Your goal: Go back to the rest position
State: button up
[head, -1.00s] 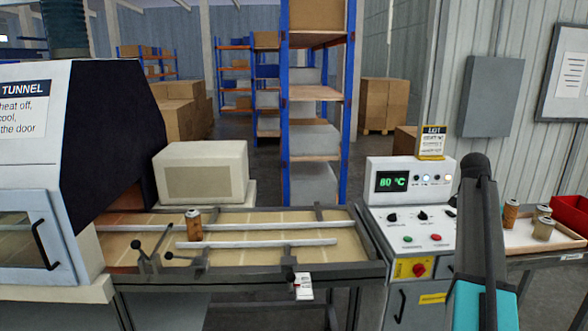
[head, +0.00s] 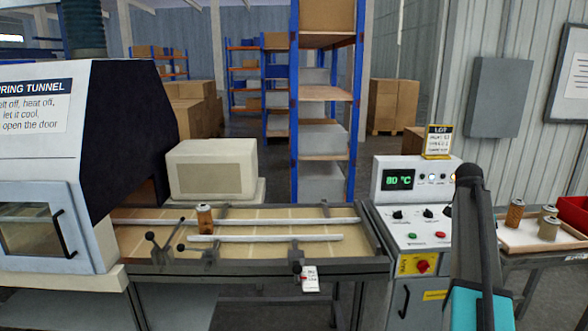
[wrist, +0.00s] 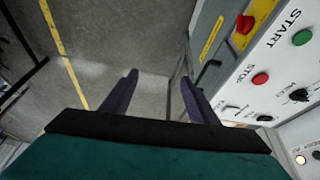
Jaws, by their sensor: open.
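My gripper (wrist: 160,95) shows in the wrist view with its two dark fingers spread apart and nothing between them. It points down over bare grey floor, beside the control cabinet. In the head view my arm rises in front of the cabinet's right side; the fingers are not visible there. A brown filter cartridge (head: 205,219) stands upright on the conveyor (head: 270,241), against the guide rails.
The control cabinet (head: 413,225) reads 80 °C and has a red knob low on its front. The tunnel (head: 45,160) stands at the left with its door (head: 35,228) shut. A red bin (head: 574,212) is at the far right. A blue rack (head: 323,120) stands behind.

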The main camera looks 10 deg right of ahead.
jog(key=w+a+f+n+g+y, duration=0.1)
jog(key=a+f, duration=0.5)
jog(key=f, duration=0.3)
jog(key=w+a+f+n+g, duration=0.1)
jog(key=a+f, duration=0.5)
jog(key=f, duration=0.3)
jog(key=s+a+f+n, duration=0.1)
jog(key=s+a+f, duration=0.2)
jog(key=a+f, duration=0.3)
jog(key=s+a+f+n+g+y, duration=0.1)
jog(key=s+a+f, duration=0.1)
jog(key=a+f, duration=0.35)
jog(key=s+a+f+n, duration=0.1)
jog(key=s+a+f, duration=0.2)
jog(key=f, duration=0.5)
jog(key=s+a+f+n, duration=0.4)
jog(key=s+a+f, duration=0.2)
jog(key=s, duration=0.4)
jog(key=s+a+f+n+g+y, duration=0.1)
jog(key=s+a+f+n, duration=0.4)
jog(key=s, duration=0.6)
jog(key=s+a+f+n+g+y, duration=0.1)
jog(key=s+a+f+n, duration=0.3)
jog(key=s+a+f, duration=0.5)
jog(key=shift+s, duration=1.05)
